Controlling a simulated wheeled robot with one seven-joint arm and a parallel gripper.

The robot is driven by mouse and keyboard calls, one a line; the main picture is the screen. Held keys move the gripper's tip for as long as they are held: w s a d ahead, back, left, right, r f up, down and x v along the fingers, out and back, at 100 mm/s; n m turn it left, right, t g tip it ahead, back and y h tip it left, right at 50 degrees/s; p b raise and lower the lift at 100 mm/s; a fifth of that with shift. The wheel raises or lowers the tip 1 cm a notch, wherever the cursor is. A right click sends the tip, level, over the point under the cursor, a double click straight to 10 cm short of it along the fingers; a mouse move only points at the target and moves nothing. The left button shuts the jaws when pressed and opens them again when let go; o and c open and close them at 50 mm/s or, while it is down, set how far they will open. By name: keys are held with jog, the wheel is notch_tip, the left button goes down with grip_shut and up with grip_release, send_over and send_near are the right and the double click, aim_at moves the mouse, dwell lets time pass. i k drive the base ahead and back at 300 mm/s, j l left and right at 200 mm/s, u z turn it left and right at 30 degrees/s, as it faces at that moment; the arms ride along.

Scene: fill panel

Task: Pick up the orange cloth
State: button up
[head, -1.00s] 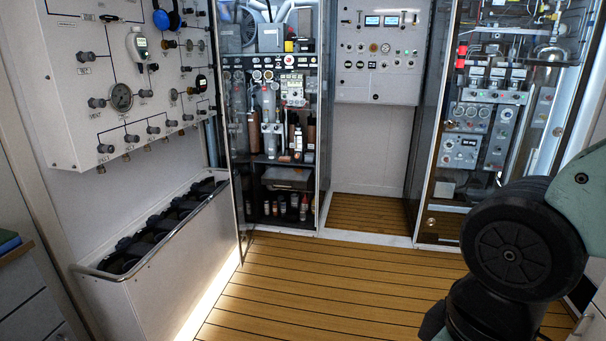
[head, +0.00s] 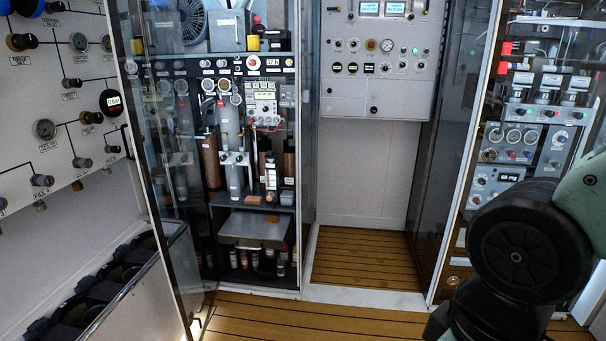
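I cannot make out an orange cloth for certain.
The glass-doored cabinet (head: 247,171) holds bottles, gauges and a metal case (head: 254,226). A bin rack (head: 134,292) stands at the left, below a valve panel (head: 60,110). A wooden-floored recess (head: 364,258) opens between the cabinets. The right cabinet (head: 505,195) holds instruments.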

aim_at(249, 199)
jog(key=i+u, duration=0.2)
jog(key=i, duration=0.5)
jog(key=i+u, duration=0.15)
jog(key=i, duration=0.55)
jog(key=i+l+u, duration=0.2)
jog(key=i, duration=0.45)
jog(key=i+u, duration=0.25)
jog(key=i, duration=0.3)
jog(key=i+l+u, duration=0.2)
jog(key=i, duration=0.35)
